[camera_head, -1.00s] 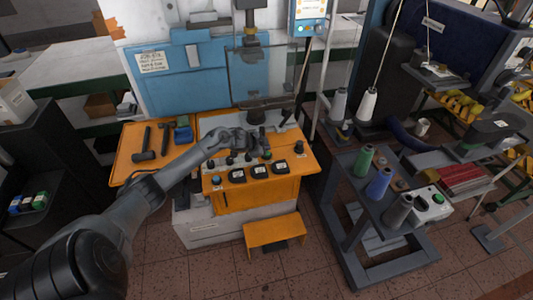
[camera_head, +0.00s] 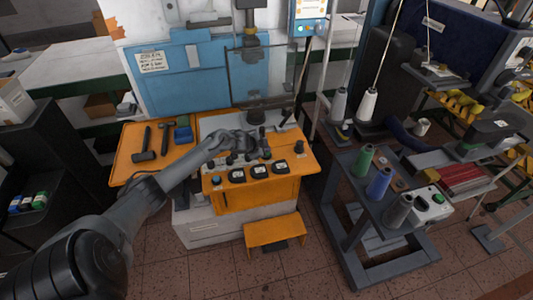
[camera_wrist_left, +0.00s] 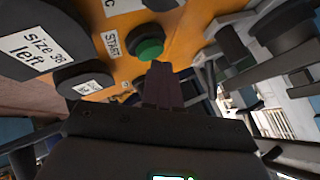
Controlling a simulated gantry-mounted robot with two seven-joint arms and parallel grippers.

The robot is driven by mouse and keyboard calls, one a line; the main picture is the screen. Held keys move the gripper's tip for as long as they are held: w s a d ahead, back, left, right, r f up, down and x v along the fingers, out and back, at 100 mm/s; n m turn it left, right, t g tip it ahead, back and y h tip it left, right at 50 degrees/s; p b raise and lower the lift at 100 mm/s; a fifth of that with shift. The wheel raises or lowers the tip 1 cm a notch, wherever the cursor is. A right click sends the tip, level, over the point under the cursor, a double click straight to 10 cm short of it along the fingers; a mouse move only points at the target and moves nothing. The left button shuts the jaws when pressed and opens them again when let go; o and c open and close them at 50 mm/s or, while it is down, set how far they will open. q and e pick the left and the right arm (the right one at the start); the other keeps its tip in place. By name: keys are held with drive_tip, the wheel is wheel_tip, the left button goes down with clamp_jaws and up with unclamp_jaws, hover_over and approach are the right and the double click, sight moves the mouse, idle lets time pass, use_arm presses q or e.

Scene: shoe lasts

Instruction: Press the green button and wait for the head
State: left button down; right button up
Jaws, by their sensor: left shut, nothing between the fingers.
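The green button (camera_wrist_left: 149,50) is round and set in the orange panel beside a START label (camera_wrist_left: 112,43) in the left wrist view. My left gripper's dark fingers (camera_wrist_left: 162,84) are shut and empty. Their tips reach the button's lower edge in the picture; I cannot tell whether they touch it. In the head view my left gripper (camera_head: 250,143) is over the orange control panel (camera_head: 262,192), hiding part of it. The machine's dark head (camera_head: 249,46) hangs above, behind the panel. My right gripper is not in view.
Black knobs and labelled dials (camera_head: 259,171) crowd the panel near the gripper. Hammers (camera_head: 145,146) lie on the orange tray at left. A grey stand with thread spools (camera_head: 379,182) is at right. An orange step (camera_head: 272,231) stands in front.

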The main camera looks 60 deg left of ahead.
use_arm(q)
drive_tip(key=shift+f, duration=0.45)
drive_tip(key=shift+r, duration=0.1)
idle(0.5)
drive_tip(key=shift+r+p, duration=0.7)
drive_tip(key=shift+p, duration=0.05)
drive_tip(key=shift+r, duration=0.1)
wheel_tip(320, 180, up, 5)
drive_tip(key=p, duration=0.5)
drive_tip(key=shift+r+p, duration=0.1)
drive_tip(key=shift+p, duration=0.2)
